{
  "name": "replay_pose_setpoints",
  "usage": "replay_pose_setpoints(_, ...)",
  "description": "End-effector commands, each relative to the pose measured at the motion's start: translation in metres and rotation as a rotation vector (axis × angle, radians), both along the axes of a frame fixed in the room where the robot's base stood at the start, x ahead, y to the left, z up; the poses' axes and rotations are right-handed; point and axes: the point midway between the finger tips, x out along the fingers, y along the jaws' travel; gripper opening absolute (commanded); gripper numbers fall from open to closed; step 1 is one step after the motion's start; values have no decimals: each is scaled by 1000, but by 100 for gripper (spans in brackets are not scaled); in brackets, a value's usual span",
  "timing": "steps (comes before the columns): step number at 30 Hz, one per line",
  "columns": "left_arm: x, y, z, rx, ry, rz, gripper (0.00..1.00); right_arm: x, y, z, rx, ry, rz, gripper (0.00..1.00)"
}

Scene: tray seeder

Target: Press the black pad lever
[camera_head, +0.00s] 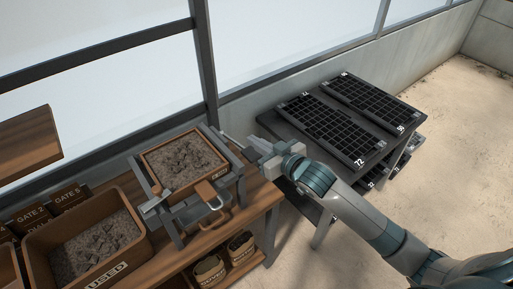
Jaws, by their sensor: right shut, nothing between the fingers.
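The tray seeder (166,192), a grey metal frame holding a wooden box of dark soil, stands on the wooden bench. A thin dark bar (232,139) sticks out at its right side, close to my gripper; I cannot tell whether this is the black pad lever. A grey-ended handle (157,204) and a brown-padded handle (207,194) show at the seeder's front. My right gripper (257,150) is shut and empty, just right of the seeder, pointing left toward the bar. Whether it touches the bar is unclear. My left gripper is not in view.
A wooden bin marked USED (145,262) with soil stands front left, beside gate labels (68,198). Small sacks (208,270) sit on the shelf below. Black cell trays (325,127) lie on a dark table at right. Window frame bars (203,60) rise behind.

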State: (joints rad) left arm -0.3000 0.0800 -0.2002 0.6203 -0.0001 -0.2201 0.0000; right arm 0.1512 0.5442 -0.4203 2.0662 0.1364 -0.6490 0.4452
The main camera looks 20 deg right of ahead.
Motion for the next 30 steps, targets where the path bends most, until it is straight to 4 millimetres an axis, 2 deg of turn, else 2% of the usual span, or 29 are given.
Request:
replay_pose_setpoints(3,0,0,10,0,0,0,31,-3,-1,-19,-2,9,0,0)
replay_pose_setpoints(9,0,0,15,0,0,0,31,-3,-1,-35,-1,5,0,0)
replay_pose_setpoints(23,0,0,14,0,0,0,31,-3,-1,-40,-1,3,0,0)
replay_pose_setpoints(30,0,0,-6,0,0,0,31,-4,-1,-50,16,-39,0,0)
